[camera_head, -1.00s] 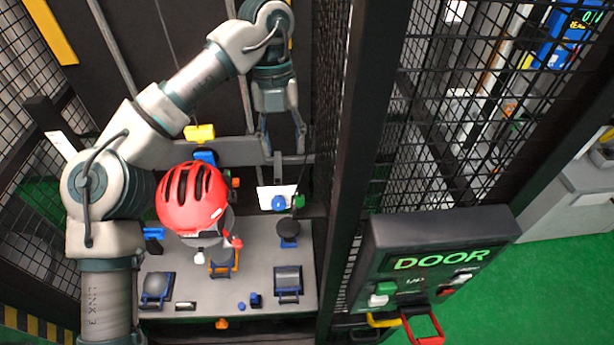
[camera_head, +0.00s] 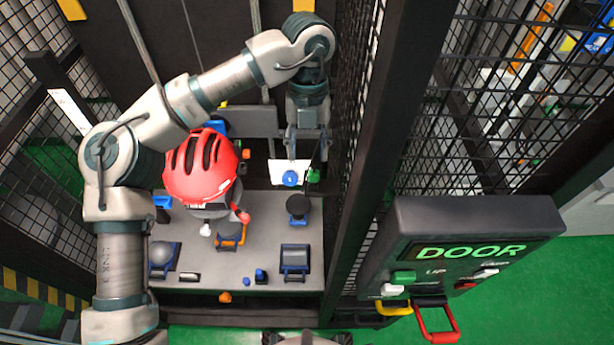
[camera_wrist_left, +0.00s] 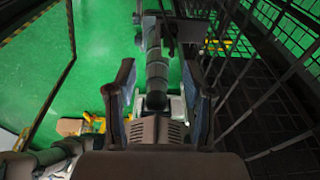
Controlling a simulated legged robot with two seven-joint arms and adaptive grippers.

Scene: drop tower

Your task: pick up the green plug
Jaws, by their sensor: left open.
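A small green piece, which looks like the green plug (camera_head: 313,176), is beside a blue round piece (camera_head: 290,178) on a white plate at the back right of the grey table. My left gripper (camera_head: 307,150) points down just above and behind the plug in the head view. It is open and empty, and its fingers look apart from the plug. In the left wrist view the two open fingers (camera_wrist_left: 160,100) frame grey and dark parts over green floor. I cannot make out the plug there. My right gripper is not clearly in view.
A figure with a red helmet (camera_head: 200,168) stands on the grey table (camera_head: 258,210), left of the plug. A black mesh cage wall (camera_head: 350,150) rises close to the right of my left gripper. A DOOR panel (camera_head: 470,250) with buttons is outside it.

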